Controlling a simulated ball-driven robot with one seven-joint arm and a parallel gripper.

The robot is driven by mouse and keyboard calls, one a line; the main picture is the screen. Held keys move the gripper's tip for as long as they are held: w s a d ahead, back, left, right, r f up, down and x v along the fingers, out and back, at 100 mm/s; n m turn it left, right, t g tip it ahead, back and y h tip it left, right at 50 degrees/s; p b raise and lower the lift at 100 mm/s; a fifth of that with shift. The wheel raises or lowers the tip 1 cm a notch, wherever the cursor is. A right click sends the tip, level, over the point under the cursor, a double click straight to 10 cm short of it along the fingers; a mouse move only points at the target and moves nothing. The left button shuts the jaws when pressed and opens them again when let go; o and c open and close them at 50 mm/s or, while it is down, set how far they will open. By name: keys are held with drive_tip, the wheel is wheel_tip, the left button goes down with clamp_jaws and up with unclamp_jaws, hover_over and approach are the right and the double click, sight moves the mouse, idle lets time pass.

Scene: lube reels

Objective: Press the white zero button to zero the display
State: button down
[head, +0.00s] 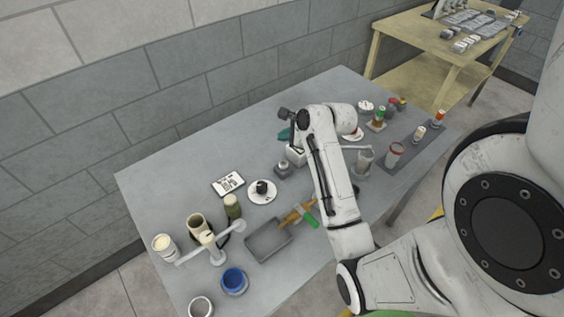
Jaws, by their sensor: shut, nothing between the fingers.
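My arm reaches over the grey table from the lower right, and its wrist (338,117) is above the far middle of the table. My gripper is at that end, largely hidden by my own arm, and its fingers are too small to make out; it holds nothing that I can see. A flat white panel with dark marks (228,184) lies left of the middle of the table, apart from my arm. It may bear the display, but I cannot make out a white zero button on it or anywhere else. A small grey device (283,169) stands just left of my forearm.
A dark mat (408,150) holds jars at right. The table's far left is bare.

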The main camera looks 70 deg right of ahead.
drive_tip(key=b, duration=0.8)
hover_over(285, 165)
drive_tip(key=shift+f, duration=4.4)
drive_tip(key=shift+f, duration=0.1)
drive_tip(key=shift+f+p, duration=0.3)
drive_tip(key=shift+f, duration=0.5)
drive_tip(key=shift+r, duration=0.1)
drive_tip(key=shift+r+p, duration=0.85)
drive_tip(key=shift+p, duration=0.35)
wheel_tip(285, 165, up, 5)
drive_tip(key=p, duration=0.5)
